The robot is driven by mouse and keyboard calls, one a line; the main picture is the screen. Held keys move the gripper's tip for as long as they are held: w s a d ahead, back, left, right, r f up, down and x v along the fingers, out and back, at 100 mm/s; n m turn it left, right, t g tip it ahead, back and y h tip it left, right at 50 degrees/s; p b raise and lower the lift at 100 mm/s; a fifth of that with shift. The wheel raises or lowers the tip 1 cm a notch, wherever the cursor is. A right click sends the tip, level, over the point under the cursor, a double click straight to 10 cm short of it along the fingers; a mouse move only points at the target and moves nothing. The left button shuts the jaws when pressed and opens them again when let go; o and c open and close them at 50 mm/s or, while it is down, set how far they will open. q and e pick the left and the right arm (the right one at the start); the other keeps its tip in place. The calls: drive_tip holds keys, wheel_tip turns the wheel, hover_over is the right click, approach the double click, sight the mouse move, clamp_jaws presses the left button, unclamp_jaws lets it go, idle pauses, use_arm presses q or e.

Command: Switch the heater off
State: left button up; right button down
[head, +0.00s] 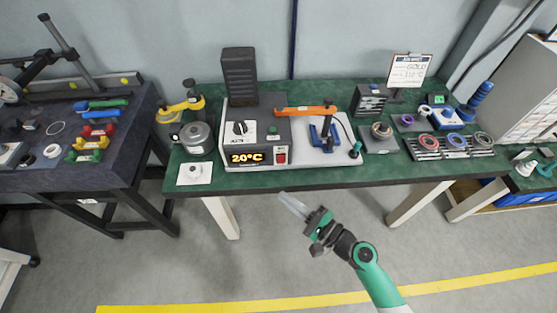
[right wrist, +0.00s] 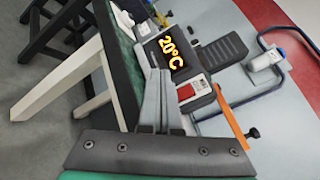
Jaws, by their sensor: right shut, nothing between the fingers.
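The heater (head: 257,136) is a grey and white box on the green bench, with a lit display (head: 247,158) reading 20°C, a black knob (head: 240,128) and a red switch (head: 281,157) at the right of its front. In the right wrist view the display (right wrist: 173,52) and the red switch (right wrist: 187,92) lie just beyond my fingers. The switch's position is too small to tell. My right gripper (head: 285,198) is shut and empty, in front of and below the bench edge, apart from the heater. Its fingers also show in the right wrist view (right wrist: 156,80). My left gripper is not in view.
An orange arm (head: 305,111) and a blue stand (head: 323,135) are right of the heater's controls. A metal pot (head: 195,138) stands left of it. A rack of coloured rings (head: 450,145) is further right. The floor space before the bench is clear.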

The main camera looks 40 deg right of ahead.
sight(281, 159)
drive_tip(key=shift+d+f, duration=0.1)
drive_tip(key=shift+d, duration=0.15)
drive_tip(key=shift+w+d+r, duration=0.2)
drive_tip(key=shift+w+d, duration=0.75)
drive_tip(key=shift+w, duration=0.15)
drive_tip(key=shift+w+d+r, duration=0.15)
drive_tip(key=shift+w+d, duration=0.8)
drive_tip(key=shift+w, duration=0.1)
drive_tip(key=shift+w+d+r, duration=0.2)
drive_tip(key=shift+w+d, duration=0.75)
drive_tip(key=shift+w, duration=0.15)
drive_tip(key=shift+w+d, duration=0.1)
drive_tip(key=shift+w+d+r, duration=0.1)
drive_tip(key=shift+w+d, duration=0.1)
drive_tip(key=shift+w, duration=0.05)
